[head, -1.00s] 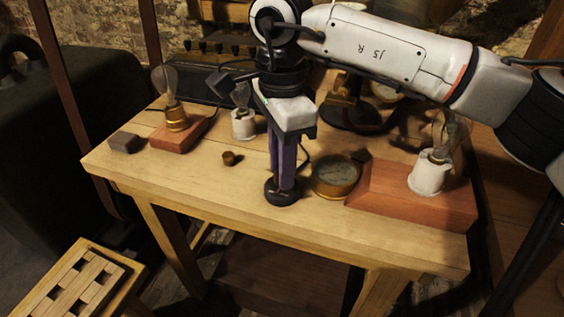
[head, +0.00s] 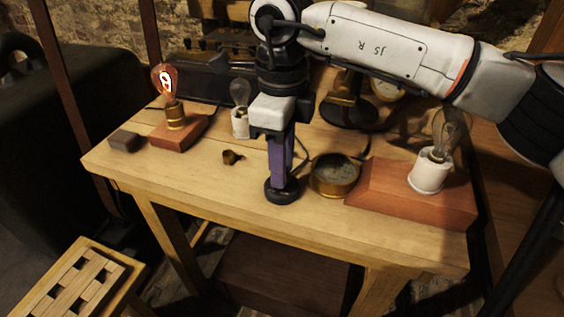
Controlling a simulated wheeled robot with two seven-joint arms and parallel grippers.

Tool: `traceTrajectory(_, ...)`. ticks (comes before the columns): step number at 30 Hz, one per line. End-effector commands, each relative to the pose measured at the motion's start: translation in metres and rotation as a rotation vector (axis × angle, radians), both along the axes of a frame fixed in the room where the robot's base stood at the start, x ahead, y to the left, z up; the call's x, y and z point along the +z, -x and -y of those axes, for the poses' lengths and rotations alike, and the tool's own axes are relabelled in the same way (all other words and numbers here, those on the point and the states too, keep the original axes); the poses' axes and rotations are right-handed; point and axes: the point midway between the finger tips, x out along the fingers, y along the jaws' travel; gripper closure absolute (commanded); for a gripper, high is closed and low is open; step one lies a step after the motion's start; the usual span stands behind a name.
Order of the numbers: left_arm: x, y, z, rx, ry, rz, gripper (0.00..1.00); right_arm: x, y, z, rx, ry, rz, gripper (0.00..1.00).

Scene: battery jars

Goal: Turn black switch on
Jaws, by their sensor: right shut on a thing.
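The black switch (head: 283,194) is a low round base on the front middle of the wooden table. My right gripper (head: 281,178) points straight down over it, shut on its upper part, which the fingers hide. A bulb (head: 166,80) on a brass socket and wooden block at the left glows orange. My left gripper is not in view.
A brass round gauge (head: 334,175) stands right of the switch, touching or close to a wooden block (head: 380,184) with a white-socketed bulb (head: 431,168). A small brass knob (head: 231,157), a white-socketed bulb (head: 240,122) and a dark block (head: 124,141) stand to the left. The table's front left is clear.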

Motion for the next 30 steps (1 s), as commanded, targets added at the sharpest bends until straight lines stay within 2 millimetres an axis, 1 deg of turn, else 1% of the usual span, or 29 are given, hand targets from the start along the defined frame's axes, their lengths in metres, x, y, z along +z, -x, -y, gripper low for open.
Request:
traceTrajectory(16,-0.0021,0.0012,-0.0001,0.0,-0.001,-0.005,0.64,0.0014,-0.0008,0.0004,-0.027,0.0,0.002,1.0)
traceTrajectory(17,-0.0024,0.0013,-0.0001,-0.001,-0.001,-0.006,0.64,0.0014,-0.0009,0.0003,-0.027,0.0,0.002,0.74)
traceTrajectory(18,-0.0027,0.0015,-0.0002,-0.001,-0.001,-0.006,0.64,0.0014,-0.0009,0.0003,-0.027,0.0,0.002,0.67)
traceTrajectory(20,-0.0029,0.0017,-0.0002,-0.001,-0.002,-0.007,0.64,0.0012,-0.0008,0.0002,-0.027,0.0,0.002,0.59)
traceTrajectory(27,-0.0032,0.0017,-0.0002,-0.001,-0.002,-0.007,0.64,0.0006,-0.0004,0.0002,-0.025,0.0,0.001,0.59)
traceTrajectory(30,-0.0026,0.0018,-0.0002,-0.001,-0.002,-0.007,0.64,0.004,-0.0004,-0.0001,-0.025,-0.001,0.001,0.59)
